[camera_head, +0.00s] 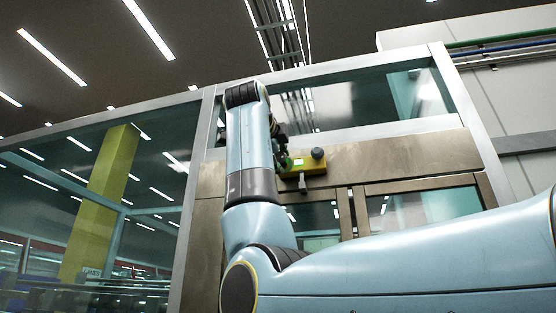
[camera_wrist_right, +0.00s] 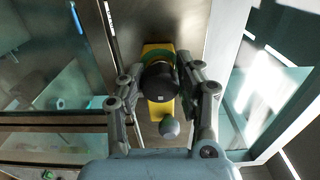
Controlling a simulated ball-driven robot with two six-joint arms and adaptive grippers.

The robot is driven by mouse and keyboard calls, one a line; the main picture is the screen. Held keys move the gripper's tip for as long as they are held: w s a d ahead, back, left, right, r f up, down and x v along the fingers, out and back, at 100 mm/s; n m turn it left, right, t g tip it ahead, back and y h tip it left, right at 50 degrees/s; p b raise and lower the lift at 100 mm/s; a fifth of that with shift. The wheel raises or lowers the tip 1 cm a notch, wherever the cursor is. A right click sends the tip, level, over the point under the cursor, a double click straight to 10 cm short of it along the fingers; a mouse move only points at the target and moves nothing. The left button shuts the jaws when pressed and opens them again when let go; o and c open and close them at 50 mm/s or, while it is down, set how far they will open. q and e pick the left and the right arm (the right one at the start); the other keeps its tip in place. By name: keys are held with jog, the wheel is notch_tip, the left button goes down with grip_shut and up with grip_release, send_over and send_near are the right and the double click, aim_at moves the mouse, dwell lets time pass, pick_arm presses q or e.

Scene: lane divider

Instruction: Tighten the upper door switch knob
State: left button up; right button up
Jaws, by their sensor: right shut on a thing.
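The yellow switch box (camera_head: 312,183) is mounted on the brown metal panel above the door windows; it also shows in the right wrist view (camera_wrist_right: 154,48). A dark round knob (camera_wrist_right: 161,82) with a green ring behind it sits on the box. My right gripper (camera_wrist_right: 161,76) has one finger on each side of this knob and is shut on it. In the head view my right gripper (camera_head: 281,146) is mostly hidden behind my arm. A second, grey rounded knob (camera_head: 318,153) on the box stands free, outside the fingers. My left gripper is not in view.
Glass panes in pale metal frames (camera_head: 195,165) surround the panel. A yellow column (camera_head: 100,200) shows behind the glass at the left. Brown door frames (camera_head: 353,213) lie below the box. Pipes (camera_head: 500,47) run along the wall at the upper right.

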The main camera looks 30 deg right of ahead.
jog(key=o, duration=0.8)
jog(key=shift+f, duration=0.2)
jog(key=o, duration=0.4)
jog(key=shift+s+r, duration=0.1)
jog(key=shift+r, duration=0.05)
jog(key=shift+a, duration=0.1)
jog(key=v, duration=0.7)
jog(key=shift+s+a, duration=0.1)
jog(key=shift+s, duration=0.05)
